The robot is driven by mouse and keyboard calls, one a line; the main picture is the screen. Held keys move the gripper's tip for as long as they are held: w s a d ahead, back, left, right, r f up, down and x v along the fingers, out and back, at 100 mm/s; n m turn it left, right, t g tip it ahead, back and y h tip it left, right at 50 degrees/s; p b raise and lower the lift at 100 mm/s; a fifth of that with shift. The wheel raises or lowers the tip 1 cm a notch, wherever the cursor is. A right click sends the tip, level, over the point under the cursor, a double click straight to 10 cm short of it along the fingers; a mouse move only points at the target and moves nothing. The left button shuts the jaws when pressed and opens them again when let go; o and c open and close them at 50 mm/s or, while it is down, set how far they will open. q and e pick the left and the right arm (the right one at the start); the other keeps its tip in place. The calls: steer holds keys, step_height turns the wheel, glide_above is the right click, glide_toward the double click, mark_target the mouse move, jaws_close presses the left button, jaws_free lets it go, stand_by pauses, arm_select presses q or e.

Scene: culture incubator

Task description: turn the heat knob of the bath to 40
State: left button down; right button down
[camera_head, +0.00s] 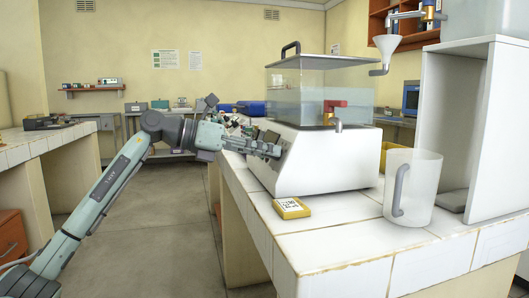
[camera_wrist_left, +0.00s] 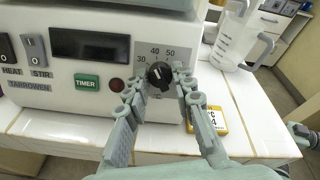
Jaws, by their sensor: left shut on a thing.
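The bath (camera_head: 318,150) is a white unit with a clear tank on top, standing on the tiled bench. Its front panel (camera_wrist_left: 70,75) fills the upper part of the left wrist view. The heat knob (camera_wrist_left: 159,74) is black and round, with the marks 30, 40 and 50 printed around its upper side. A small light mark shows on the knob, but I cannot read its exact setting. My left gripper (camera_wrist_left: 160,82) is shut on the knob, one finger on each side. In the head view the left gripper (camera_head: 268,149) reaches the bath's front from the left. My right gripper is in neither view.
The panel also has HEAT and STIR switches (camera_wrist_left: 34,48), a dark display (camera_wrist_left: 90,45) and a green TIMER button (camera_wrist_left: 87,82). A yellow device (camera_head: 291,208) lies on the bench before the bath. A clear jug (camera_head: 420,185) stands to the right, beside a white open cabinet (camera_head: 503,130).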

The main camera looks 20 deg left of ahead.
arm_select(q)
steer(key=shift+m, duration=1.3)
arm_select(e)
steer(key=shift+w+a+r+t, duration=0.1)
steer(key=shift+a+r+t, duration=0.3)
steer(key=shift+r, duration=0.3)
arm_select(q)
steer(key=shift+g+h, duration=0.3)
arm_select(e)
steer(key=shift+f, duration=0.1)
arm_select(q)
steer(key=c, duration=1.3)
jaws_free()
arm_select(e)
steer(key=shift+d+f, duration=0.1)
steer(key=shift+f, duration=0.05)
arm_select(q)
steer(key=v, duration=1.2)
